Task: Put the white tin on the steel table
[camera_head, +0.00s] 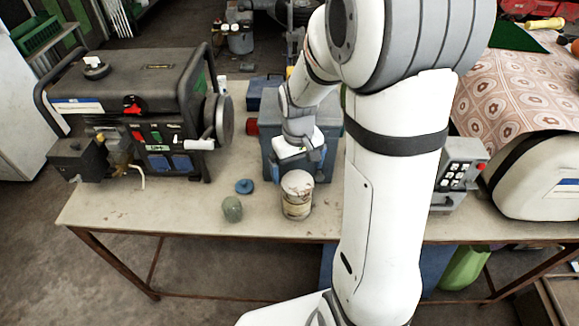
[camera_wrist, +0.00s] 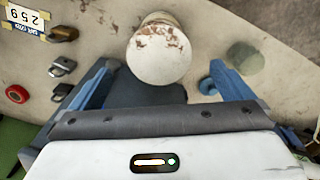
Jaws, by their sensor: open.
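The white tin (camera_head: 297,192) is a worn, rusty-marked cylinder standing upright near the front edge of a beige-topped bench (camera_head: 190,207). Its pale round lid also shows in the wrist view (camera_wrist: 160,48). My gripper (camera_wrist: 162,75) is open, with blue fingers spread wide on either side. In the wrist view the tin is seen beyond the gap between the fingertips, and nothing is gripped. In the head view my gripper is just behind the tin, against a blue-grey box (camera_head: 270,106). I cannot tell for sure which surface is the steel table.
A blue ring (camera_head: 245,186) and a greenish lump (camera_head: 232,209) lie left of the tin. A generator (camera_head: 135,110) stands on the bench's left. Padlocks (camera_wrist: 62,66) and a red roll (camera_wrist: 16,94) show in the wrist view. A patterned cloth (camera_head: 520,90) is at right.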

